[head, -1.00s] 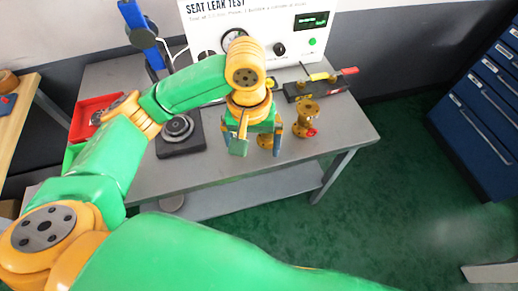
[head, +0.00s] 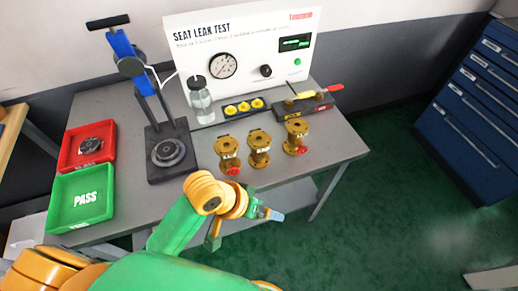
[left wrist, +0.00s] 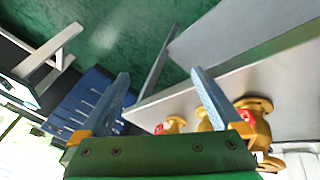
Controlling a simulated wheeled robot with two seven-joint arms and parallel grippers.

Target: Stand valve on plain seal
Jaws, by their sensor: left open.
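Three brass valves stand upright in a row near the table's front right: the left valve (head: 228,157) with a red handwheel, the middle valve (head: 259,150), and the right valve (head: 295,138) with a red handwheel. The black press base (head: 170,172) left of them carries a round grey seat (head: 168,151) with nothing on it. I cannot tell which part is the plain seal. My left gripper (head: 244,229) is open and empty, in front of the table edge and apart from the valves. In the left wrist view its spread fingers (left wrist: 160,76) show, with valves (left wrist: 256,128) beyond.
A red tray (head: 69,157) holds a dark round part; a green PASS tray (head: 65,217) is empty. The leak tester (head: 195,62), a clear bottle (head: 200,98), a tray of yellow rings (head: 244,107) and a black fixture (head: 312,105) line the back.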

